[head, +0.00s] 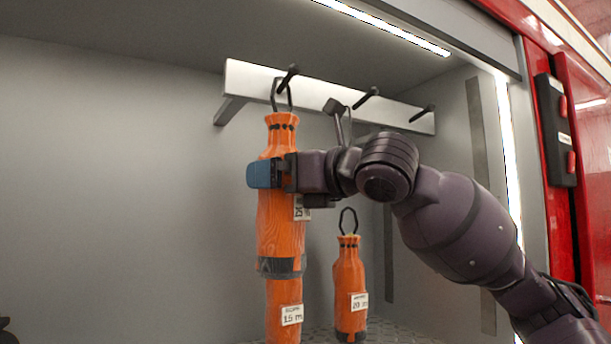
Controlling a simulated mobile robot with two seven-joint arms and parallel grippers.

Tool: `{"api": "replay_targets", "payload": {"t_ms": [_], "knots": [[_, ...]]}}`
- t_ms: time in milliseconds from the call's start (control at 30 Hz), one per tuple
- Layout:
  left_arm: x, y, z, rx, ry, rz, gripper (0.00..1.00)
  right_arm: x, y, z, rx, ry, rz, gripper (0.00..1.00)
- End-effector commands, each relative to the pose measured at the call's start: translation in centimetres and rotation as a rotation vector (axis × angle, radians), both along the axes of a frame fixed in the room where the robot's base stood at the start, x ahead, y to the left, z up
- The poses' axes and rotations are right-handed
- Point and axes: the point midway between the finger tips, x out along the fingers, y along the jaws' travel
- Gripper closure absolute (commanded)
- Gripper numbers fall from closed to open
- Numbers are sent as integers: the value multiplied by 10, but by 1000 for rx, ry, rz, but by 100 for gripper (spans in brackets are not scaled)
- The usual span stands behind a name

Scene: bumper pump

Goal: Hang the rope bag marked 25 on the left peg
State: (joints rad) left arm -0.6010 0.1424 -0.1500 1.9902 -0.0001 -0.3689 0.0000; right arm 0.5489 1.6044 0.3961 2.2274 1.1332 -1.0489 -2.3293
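An orange rope bag (280,225) with a dark band and a dark wire loop (281,95) is upright in front of the peg rail. Its white label (301,208) is partly covered, and I cannot read its number surely. The loop overlaps the left peg (289,77) in the head view; I cannot tell whether it is around the peg or just in front. My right gripper (272,173), with a blue finger pad, is shut on this bag's upper body. My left gripper is not in view.
The white rail (325,98) also has a middle peg (367,97) and a right peg (423,113). A bag marked 15 m (283,325) stands below the held one. A bag marked 20 m (349,285) stands to its right. Grey walls enclose the locker.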

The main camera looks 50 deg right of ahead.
Motion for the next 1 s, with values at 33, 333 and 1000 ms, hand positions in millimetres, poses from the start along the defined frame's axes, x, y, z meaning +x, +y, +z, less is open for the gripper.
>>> {"api": "replay_targets", "payload": {"t_ms": [33,333,1000], "knots": [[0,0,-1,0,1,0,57,-2,0,0,0,-1,1,0],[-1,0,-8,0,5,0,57,-31,-5,-1,1,-2,1,0],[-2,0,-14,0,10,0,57,-103,-16,1,0,-3,0,0]]}}
